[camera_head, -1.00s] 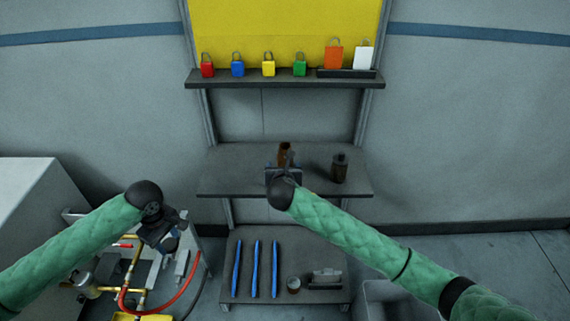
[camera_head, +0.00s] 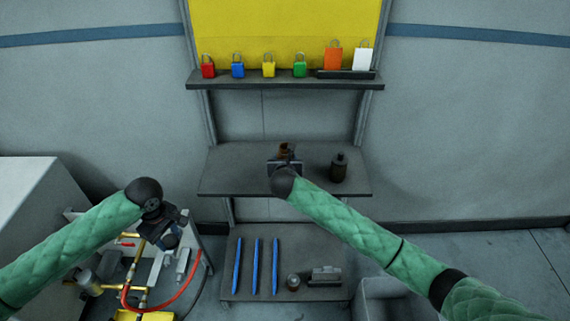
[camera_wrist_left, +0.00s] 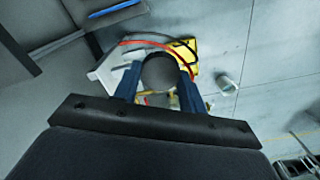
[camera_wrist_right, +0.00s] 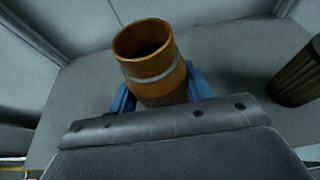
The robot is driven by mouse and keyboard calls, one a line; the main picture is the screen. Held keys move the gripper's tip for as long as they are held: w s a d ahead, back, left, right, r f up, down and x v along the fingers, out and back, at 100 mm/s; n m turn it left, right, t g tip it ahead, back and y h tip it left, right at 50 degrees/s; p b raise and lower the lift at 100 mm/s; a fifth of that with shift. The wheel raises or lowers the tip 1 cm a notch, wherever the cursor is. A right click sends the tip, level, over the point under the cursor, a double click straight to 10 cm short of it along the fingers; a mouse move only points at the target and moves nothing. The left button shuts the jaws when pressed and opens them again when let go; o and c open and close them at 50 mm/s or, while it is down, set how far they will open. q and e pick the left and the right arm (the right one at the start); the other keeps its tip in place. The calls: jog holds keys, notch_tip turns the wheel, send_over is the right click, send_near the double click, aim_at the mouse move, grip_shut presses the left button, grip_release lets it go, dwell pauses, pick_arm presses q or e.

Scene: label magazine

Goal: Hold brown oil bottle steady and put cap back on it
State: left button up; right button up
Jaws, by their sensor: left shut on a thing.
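The brown oil bottle (camera_head: 284,148) stands on the middle shelf, partly hidden by my right gripper (camera_head: 284,163). In the right wrist view the bottle (camera_wrist_right: 150,62) has an open, uncapped mouth and a grey band. The blue fingers of my right gripper (camera_wrist_right: 160,95) lie on both sides of it; whether they press on it is unclear. My left gripper (camera_wrist_left: 158,85) is shut on a dark round cap (camera_wrist_left: 160,72), away from the bottle at the lower left. The cap is small in the head view (camera_head: 169,242).
A second dark bottle (camera_head: 339,168) stands to the right on the same shelf (camera_head: 225,180). Several padlocks and tags stand on the upper shelf (camera_head: 280,85). Blue sticks (camera_head: 256,265) lie on the lower shelf. Pipes and a red hose (camera_head: 165,308) are beneath my left gripper.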

aim_at(285, 153)
jog(key=c, duration=0.4)
